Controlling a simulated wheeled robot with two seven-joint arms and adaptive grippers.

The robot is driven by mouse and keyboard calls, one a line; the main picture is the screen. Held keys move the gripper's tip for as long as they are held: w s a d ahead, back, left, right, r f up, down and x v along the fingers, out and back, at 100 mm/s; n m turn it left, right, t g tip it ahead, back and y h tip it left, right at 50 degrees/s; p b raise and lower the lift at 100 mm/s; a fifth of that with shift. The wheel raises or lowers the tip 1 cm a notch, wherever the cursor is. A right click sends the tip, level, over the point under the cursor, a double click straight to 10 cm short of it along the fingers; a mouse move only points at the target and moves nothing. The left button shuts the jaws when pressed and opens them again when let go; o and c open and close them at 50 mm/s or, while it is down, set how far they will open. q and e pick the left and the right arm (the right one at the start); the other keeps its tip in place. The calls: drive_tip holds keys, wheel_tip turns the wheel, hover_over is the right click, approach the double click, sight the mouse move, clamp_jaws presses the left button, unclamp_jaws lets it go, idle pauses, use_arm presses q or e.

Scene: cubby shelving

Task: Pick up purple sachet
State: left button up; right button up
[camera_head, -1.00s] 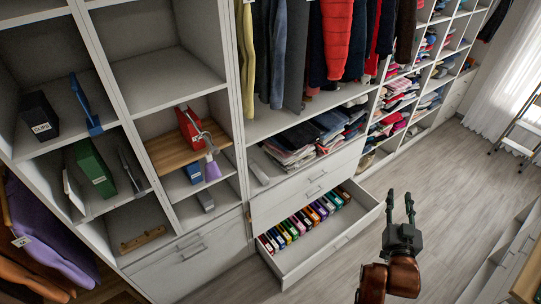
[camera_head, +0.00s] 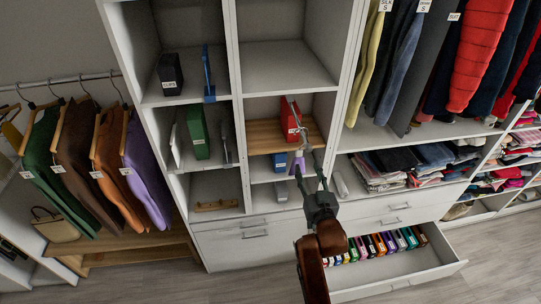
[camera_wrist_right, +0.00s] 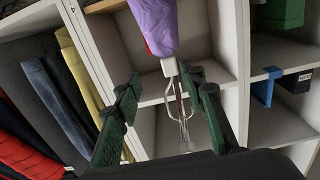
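In the right wrist view the sachet (camera_wrist_right: 155,24) is at the top, with a pale clip and a metal wire hook (camera_wrist_right: 178,95) attached. My right gripper (camera_head: 311,176) is open close to the sachet in the head view. In the right wrist view its two dark green fingers (camera_wrist_right: 163,88) are spread with the hook between them in the picture. I cannot tell whether they touch it. My left gripper is not in view.
A red binder (camera_head: 289,118) stands on the wooden shelf (camera_head: 265,138), with a blue box (camera_head: 279,162) below. An open drawer (camera_head: 400,272) of colored boxes juts out below my right arm. Clothes hang on both sides.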

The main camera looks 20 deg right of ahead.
sight(300, 155)
drive_tip(key=w, duration=0.2)
drive_tip(key=w+p, duration=0.1)
drive_tip(key=w, duration=0.1)
drive_tip(key=shift+r, duration=0.2)
drive_tip(key=x, duration=0.1)
drive_tip(key=p+x, duration=0.1)
drive_tip(key=x, duration=0.1)
drive_tip(key=shift+w+a+r+p, duration=0.15)
drive_tip(key=shift+w+r+p, duration=0.1)
drive_tip(key=shift+p, duration=0.05)
drive_tip(key=shift+w, duration=0.35)
drive_tip(key=shift+w+f, duration=0.1)
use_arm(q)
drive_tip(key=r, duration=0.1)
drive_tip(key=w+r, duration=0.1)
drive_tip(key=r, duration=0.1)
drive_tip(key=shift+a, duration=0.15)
use_arm(e)
drive_tip(key=shift+c, duration=0.6)
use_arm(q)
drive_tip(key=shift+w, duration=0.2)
use_arm(e)
clamp_jaws()
